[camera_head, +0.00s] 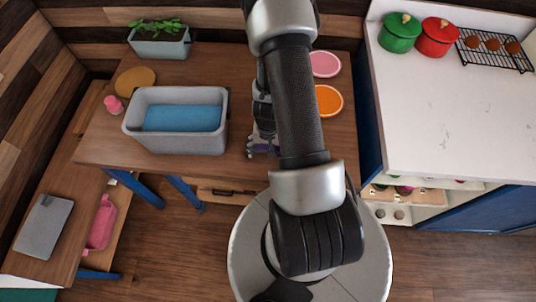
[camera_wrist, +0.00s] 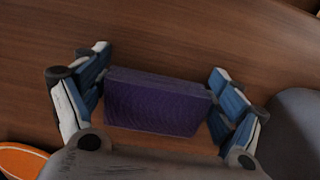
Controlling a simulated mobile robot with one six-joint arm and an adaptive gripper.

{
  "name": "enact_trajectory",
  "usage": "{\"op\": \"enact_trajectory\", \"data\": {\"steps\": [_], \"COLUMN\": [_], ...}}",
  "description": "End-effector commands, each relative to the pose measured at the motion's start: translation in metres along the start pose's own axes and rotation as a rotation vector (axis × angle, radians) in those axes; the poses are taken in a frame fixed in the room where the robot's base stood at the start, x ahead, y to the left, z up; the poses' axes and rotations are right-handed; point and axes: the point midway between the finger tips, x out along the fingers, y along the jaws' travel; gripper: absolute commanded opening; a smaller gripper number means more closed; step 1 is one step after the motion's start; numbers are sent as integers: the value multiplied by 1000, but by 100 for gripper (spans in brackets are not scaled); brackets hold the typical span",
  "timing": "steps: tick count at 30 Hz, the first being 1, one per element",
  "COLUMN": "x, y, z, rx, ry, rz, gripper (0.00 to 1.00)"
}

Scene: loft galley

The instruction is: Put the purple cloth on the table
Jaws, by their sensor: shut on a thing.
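The purple cloth (camera_wrist: 155,103) shows in the wrist view as a folded block between the two blue-padded fingers of my gripper (camera_wrist: 158,98). My gripper is shut on it. The brown wooden table (camera_head: 245,70) lies behind and under the cloth; I cannot tell whether the cloth touches it. In the head view my gripper (camera_head: 262,146) is over the table's front part, right of the grey tub. Only a small bit of the purple cloth (camera_head: 266,147) shows there, as my arm and fingers hide most of it.
On the table stand a grey tub (camera_head: 180,143) with a blue inside, a planter (camera_head: 160,45), a pink plate (camera_head: 325,64) and an orange plate (camera_head: 328,101). A white counter (camera_head: 450,120) with green (camera_head: 399,34) and red pots (camera_head: 437,38) is at the right.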

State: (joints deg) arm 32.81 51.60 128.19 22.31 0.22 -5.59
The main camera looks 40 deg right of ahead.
Motion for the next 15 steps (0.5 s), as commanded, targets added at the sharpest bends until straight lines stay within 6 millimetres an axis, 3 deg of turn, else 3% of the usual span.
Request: {"op": "enact_trajectory", "data": {"steps": [7,8,15], "x": [3,3,3], "y": [0,0,0], "z": [0,0,0], "rx": [0,0,0], "ry": [0,0,0], "rz": [0,0,0], "gripper": [59,88,100]}}
